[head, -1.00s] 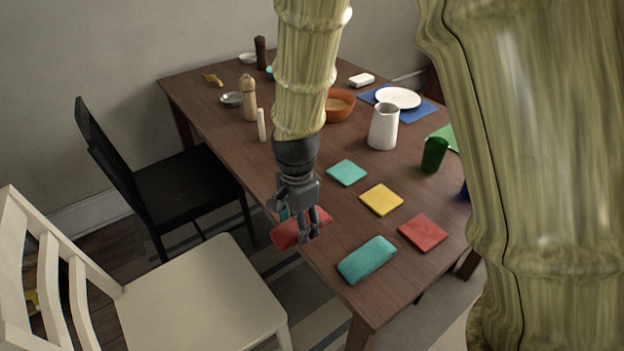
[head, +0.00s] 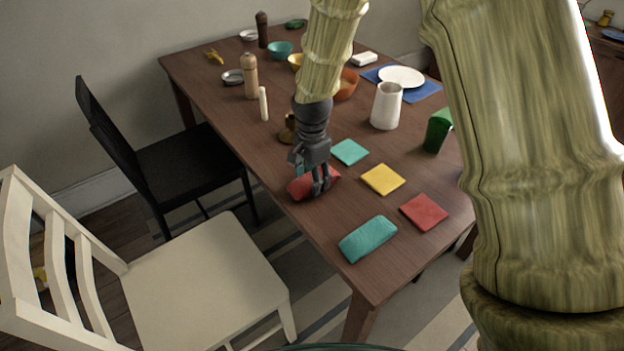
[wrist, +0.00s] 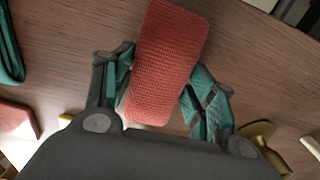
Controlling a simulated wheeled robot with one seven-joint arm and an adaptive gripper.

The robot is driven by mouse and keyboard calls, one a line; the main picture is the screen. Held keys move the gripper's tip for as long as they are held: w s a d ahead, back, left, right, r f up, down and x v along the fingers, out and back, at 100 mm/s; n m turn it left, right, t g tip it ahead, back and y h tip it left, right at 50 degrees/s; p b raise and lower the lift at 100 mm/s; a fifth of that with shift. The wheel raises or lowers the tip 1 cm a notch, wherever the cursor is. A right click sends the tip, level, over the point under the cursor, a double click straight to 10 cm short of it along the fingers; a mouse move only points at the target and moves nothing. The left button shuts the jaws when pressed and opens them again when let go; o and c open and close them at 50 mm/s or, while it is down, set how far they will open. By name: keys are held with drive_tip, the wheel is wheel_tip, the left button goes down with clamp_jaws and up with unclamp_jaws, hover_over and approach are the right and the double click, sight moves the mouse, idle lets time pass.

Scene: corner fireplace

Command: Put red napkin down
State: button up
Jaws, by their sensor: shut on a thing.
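The red napkin (head: 312,184) is a thick folded red cloth near the left edge of the wooden table. My gripper (head: 320,186) is over it, fingers pointing down. In the wrist view the napkin (wrist: 168,65) lies between the two teal-padded fingers of my gripper (wrist: 165,95), which are shut on its sides. The wrist view shows table wood behind the napkin; whether the napkin touches the table I cannot tell. My fingers hide part of it in the head view.
A rolled teal napkin (head: 368,239) lies at the near table corner. Flat teal (head: 350,152), yellow (head: 383,180) and red (head: 424,212) squares lie to the right. Chairs (head: 200,275) are at left.

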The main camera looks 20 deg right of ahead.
drive_tip(key=shift+f, duration=0.6)
drive_tip(key=o, duration=0.9)
drive_tip(key=shift+o, duration=0.2)
wheel_tip(320, 180, up, 12)
drive_tip(key=shift+r, duration=0.1)
